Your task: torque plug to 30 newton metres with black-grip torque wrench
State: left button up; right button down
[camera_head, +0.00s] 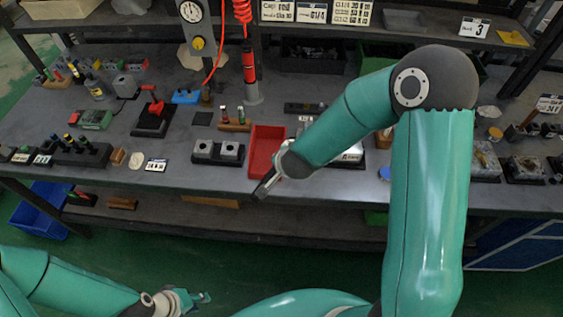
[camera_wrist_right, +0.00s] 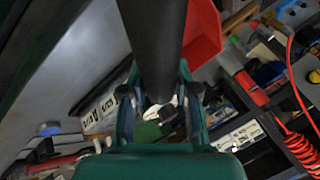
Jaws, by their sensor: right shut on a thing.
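My right gripper (camera_head: 277,172) is over the front of the bench beside the red tray, partly hidden by its own wrist. It is shut on a dark bar, which I take to be the black grip of the torque wrench (camera_head: 265,188). In the right wrist view the black grip (camera_wrist_right: 157,45) runs from the top edge down between the fingers (camera_wrist_right: 160,98). The wrench's head cannot be made out. My left gripper (camera_head: 203,298) is low in front of the bench, with its fingers apart and empty. I cannot pick out the plug for certain.
A red tray (camera_head: 265,146) lies next to the right gripper. Two grey blocks on a dark base (camera_head: 217,152) stand left of it. A device (camera_head: 349,153) is partly behind my right arm. A red hose (camera_head: 242,12) hangs above the bench. A blue bin (camera_head: 42,208) is below left.

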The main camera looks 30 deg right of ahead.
jog(key=shift+r+p, duration=0.3)
jog(key=shift+r, duration=3)
